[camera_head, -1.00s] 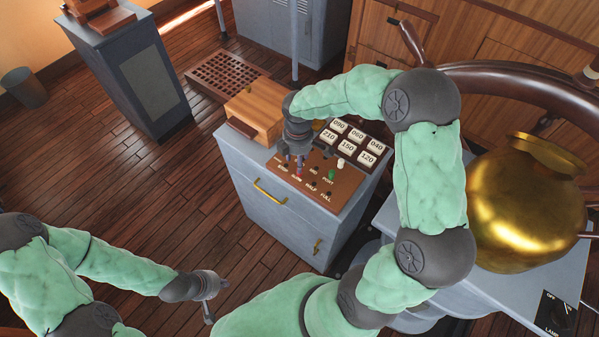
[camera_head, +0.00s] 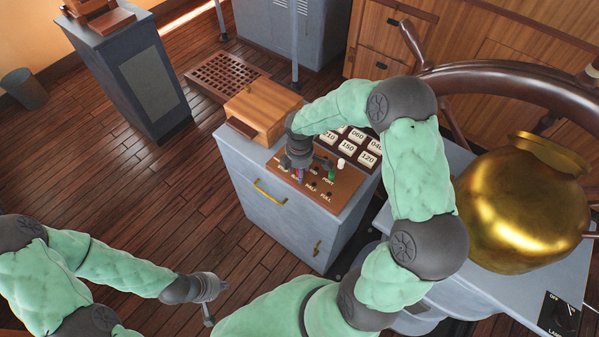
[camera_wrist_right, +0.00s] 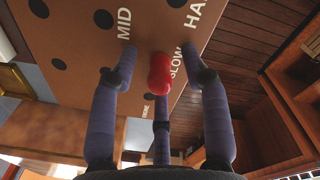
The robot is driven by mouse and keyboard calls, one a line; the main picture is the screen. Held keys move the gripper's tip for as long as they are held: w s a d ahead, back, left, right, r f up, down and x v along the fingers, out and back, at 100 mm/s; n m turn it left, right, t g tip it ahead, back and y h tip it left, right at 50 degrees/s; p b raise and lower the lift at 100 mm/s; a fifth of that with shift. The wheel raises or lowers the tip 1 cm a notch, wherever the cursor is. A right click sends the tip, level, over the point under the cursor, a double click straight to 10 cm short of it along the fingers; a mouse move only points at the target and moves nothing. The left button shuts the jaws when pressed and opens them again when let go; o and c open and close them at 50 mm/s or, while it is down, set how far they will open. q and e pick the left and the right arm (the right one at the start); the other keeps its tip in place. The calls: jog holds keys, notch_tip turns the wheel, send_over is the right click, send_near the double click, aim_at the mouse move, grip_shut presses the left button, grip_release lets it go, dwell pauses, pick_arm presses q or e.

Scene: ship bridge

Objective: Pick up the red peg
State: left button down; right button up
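The red peg (camera_wrist_right: 160,75) stands in the brown peg board (camera_head: 340,196), near the SLOW label in the right wrist view. My right gripper (camera_wrist_right: 160,70) is open, with its fingers spread around the peg and visible gaps at its sides. In the head view the right gripper (camera_head: 301,174) is low over the board and mostly hides the red peg. A green peg (camera_head: 332,174) and a white peg (camera_head: 340,163) stand to its right. My left gripper (camera_head: 212,297) is open and empty, away from the board above the floor.
The board lies on a grey cabinet (camera_head: 292,222) with a brass handle. A wooden box (camera_head: 262,112) stands behind left of the board, and numbered tiles (camera_head: 348,146) lie behind it. A large brass vessel (camera_head: 515,210) and a ship's wheel (camera_head: 510,78) are at the right.

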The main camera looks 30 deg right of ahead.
jog(key=c, duration=0.6)
jog(key=shift+r, duration=0.1)
